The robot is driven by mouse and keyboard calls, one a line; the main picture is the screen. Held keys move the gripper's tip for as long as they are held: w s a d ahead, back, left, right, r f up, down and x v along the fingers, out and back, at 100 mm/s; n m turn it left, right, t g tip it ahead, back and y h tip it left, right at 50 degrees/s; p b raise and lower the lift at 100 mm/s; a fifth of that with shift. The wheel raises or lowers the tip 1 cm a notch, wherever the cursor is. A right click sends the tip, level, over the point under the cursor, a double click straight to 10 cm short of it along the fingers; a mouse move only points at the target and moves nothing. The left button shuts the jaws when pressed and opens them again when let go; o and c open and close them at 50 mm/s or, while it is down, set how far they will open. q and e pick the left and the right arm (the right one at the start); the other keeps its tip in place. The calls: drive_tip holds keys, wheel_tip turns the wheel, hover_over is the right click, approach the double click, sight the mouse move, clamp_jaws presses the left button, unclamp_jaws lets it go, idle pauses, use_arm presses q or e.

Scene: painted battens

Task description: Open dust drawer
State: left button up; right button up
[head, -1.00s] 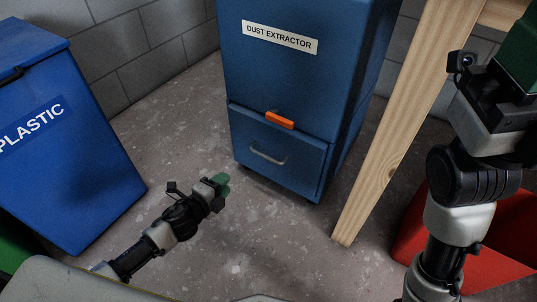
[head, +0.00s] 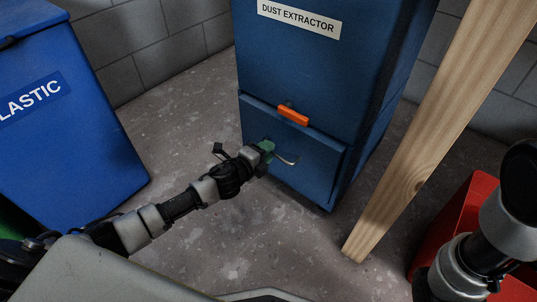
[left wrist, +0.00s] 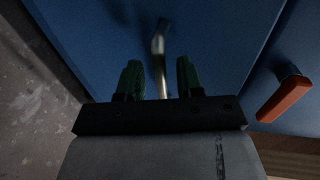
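The blue dust extractor (head: 300,65) stands upright with its lower drawer (head: 318,172) shut. The drawer has a grey metal bar handle (head: 290,160). An orange latch (head: 293,115) sits just above the drawer; it also shows in the left wrist view (left wrist: 284,99). My left gripper (head: 267,149) is at the left end of the handle and hides part of it. In the left wrist view its green fingers (left wrist: 159,78) are apart, with the handle (left wrist: 159,45) running between them. A gap shows on each side. My right gripper is out of view.
A wooden post (head: 430,140) stands right of the extractor, with a red bin (head: 453,225) beyond it. A blue plastic bin (head: 75,130) stands at the left. The floor (head: 200,120) before the drawer is clear.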

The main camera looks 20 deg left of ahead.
use_arm(q)
drive_tip(key=shift+w+d+f, duration=0.1)
drive_tip(key=shift+w+d, duration=0.15)
drive_tip(key=shift+w, duration=0.3)
clamp_jaws()
